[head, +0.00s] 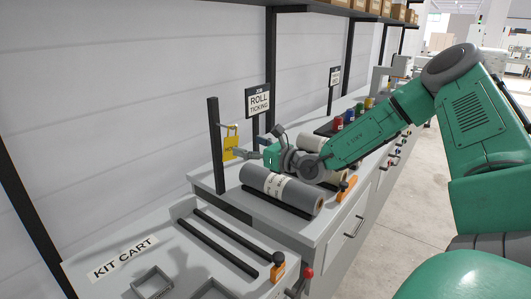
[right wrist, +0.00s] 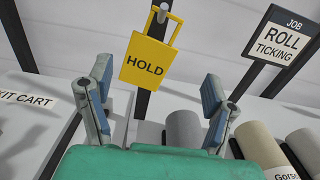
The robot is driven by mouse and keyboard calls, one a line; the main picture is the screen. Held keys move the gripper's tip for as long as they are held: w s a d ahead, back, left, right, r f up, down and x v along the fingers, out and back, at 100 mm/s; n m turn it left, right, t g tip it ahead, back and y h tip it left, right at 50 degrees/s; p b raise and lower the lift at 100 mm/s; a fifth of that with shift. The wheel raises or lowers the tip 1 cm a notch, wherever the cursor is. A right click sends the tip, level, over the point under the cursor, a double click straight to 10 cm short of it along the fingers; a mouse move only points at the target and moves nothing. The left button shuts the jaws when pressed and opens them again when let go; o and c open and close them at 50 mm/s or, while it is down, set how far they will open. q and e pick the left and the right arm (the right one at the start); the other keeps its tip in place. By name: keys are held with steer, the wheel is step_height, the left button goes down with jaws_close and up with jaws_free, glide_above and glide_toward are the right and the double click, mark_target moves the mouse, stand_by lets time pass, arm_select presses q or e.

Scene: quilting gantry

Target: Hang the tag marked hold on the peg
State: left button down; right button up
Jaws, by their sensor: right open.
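The yellow tag marked HOLD (head: 231,149) hangs at a dark upright post (head: 214,130) at the bench's left end. In the right wrist view the tag (right wrist: 146,64) faces me, slightly tilted, and its loop appears to be around the grey peg (right wrist: 164,12). My right gripper (head: 256,143) is open and empty, just right of the tag. In the right wrist view its two fingers (right wrist: 157,80) stand wide apart, one on each side of the tag's lower part, with no contact visible. My left gripper is not in view.
A grey fabric roll (head: 272,183) lies on the bench below my right gripper, with paler rolls beyond. A ROLL TICKING sign (head: 258,101) stands behind. The kit cart (head: 178,240) with dark rails is nearer. Space in front of the tag looks clear.

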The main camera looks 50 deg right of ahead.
steer(key=s, duration=0.7)
steer(key=shift+s+d, duration=0.15)
steer(key=shift+d, duration=0.1)
steer(key=shift+f, duration=0.15)
